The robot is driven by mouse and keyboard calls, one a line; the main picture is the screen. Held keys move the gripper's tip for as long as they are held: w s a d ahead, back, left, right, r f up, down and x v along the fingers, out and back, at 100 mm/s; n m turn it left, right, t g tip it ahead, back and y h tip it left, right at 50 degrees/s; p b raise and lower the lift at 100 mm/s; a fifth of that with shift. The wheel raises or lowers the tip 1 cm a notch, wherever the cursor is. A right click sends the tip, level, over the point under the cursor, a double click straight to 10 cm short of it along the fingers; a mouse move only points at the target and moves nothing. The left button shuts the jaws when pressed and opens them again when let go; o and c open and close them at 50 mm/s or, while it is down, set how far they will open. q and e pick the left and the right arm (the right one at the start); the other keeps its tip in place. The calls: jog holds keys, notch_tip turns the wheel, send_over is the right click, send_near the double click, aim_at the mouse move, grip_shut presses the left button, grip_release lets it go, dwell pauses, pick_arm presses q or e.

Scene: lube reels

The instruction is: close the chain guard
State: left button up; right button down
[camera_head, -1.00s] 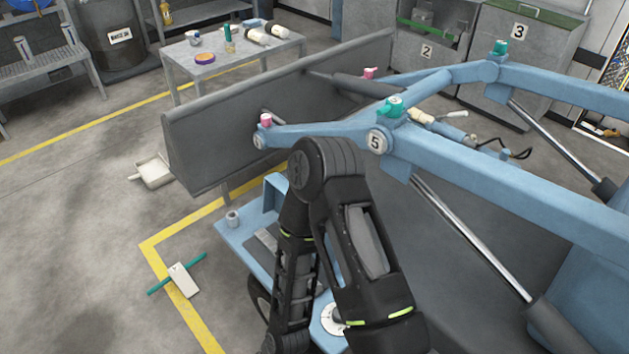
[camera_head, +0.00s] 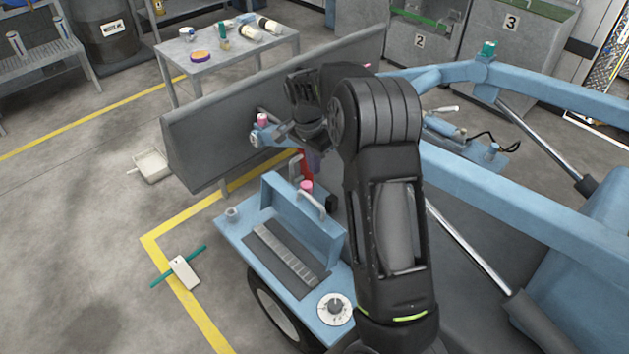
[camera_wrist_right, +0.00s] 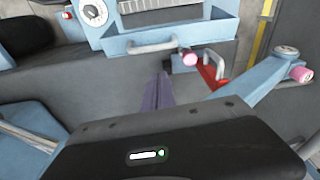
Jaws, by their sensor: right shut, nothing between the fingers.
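The chain guard (camera_head: 303,222) is a blue hinged cover with a metal handle. It stands raised and open beside the grey chain strip (camera_head: 285,252) on the blue deck. In the right wrist view the guard (camera_wrist_right: 165,42) and its handle (camera_wrist_right: 152,47) show near the top, with part of the chain strip above. My right gripper (camera_head: 315,160) is mostly hidden behind my wrist in the head view. In the wrist view its purple-grey fingers (camera_wrist_right: 164,92) are shut, empty and apart from the handle. My left gripper is not in view.
A pink-capped fitting (camera_head: 306,185) and a red part (camera_head: 306,164) are close to the guard. A white dial (camera_head: 334,309) is on the deck. The blue loader arm (camera_head: 520,195) and the grey bucket (camera_head: 210,145) surround my right arm.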

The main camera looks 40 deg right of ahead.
jog(key=d+r, duration=0.1)
jog(key=d+r+m, duration=0.1)
jog(key=r, duration=0.1)
jog(key=shift+s+r, duration=0.1)
jog(key=shift+s, duration=0.1)
jog(key=p, duration=0.4)
send_over(313, 206)
jog(key=f, duration=1.1)
jog(key=shift+d+f, duration=0.25)
jog(key=shift+f, duration=0.05)
jog(key=shift+a+b, duration=0.2)
jog(key=shift+b, duration=0.2)
